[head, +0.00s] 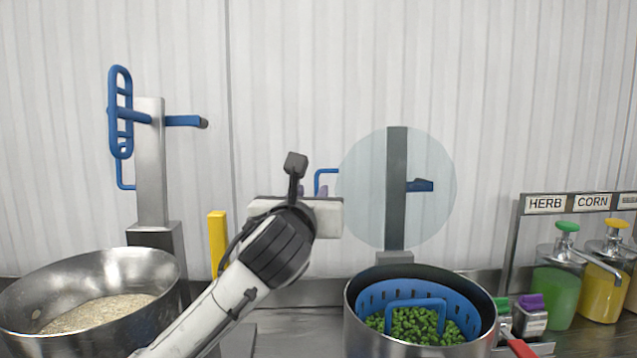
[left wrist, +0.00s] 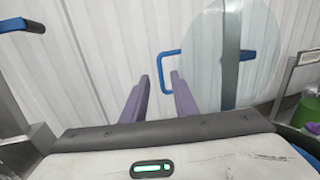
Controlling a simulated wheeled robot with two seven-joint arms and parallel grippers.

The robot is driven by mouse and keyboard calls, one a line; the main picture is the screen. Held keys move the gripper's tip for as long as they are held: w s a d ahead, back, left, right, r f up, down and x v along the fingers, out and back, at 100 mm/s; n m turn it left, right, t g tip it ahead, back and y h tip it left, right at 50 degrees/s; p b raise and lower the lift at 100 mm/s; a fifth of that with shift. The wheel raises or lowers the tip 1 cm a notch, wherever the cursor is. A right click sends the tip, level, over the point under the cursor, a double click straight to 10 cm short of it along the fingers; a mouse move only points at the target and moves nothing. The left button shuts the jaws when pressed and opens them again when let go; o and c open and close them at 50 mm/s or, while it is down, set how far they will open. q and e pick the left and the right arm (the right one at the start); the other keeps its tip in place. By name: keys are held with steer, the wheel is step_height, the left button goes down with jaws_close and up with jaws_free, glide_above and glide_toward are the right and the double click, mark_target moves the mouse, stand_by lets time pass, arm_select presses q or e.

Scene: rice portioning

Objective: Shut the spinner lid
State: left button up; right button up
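The spinner lid (head: 360,190) is a translucent round disc standing upright, open, behind the spinner pot (head: 355,330). Its blue handle (head: 327,171) sticks out at the left edge. The pot holds a blue perforated basket (head: 375,297) with green pieces inside. My left gripper (head: 311,190) is beside the lid's left edge, close to the handle, and its body hides part of it. In the left wrist view the purple fingers (left wrist: 160,77) are apart, with the handle (left wrist: 165,62) showing at the gap between their tips. I cannot tell whether they touch it. My right gripper is not in view.
A metal bowl of rice (head: 95,315) stands at the left, beside a post with blue handles (head: 150,160). A yellow post (head: 217,240) is behind my left arm. At the right are a green dispenser (head: 556,295), a yellow dispenser (head: 600,297) and small jars (head: 530,318).

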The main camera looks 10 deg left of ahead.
mark_target(316, 187)
arm_select(q)
steer(key=w, duration=0.4)
steer(key=w+p, duration=0.1)
steer(key=w, duration=0.1)
steer(key=shift+a, duration=0.25)
steer(key=shift+w, duration=0.9)
jaws_close()
steer(key=shift+f, duration=0.1)
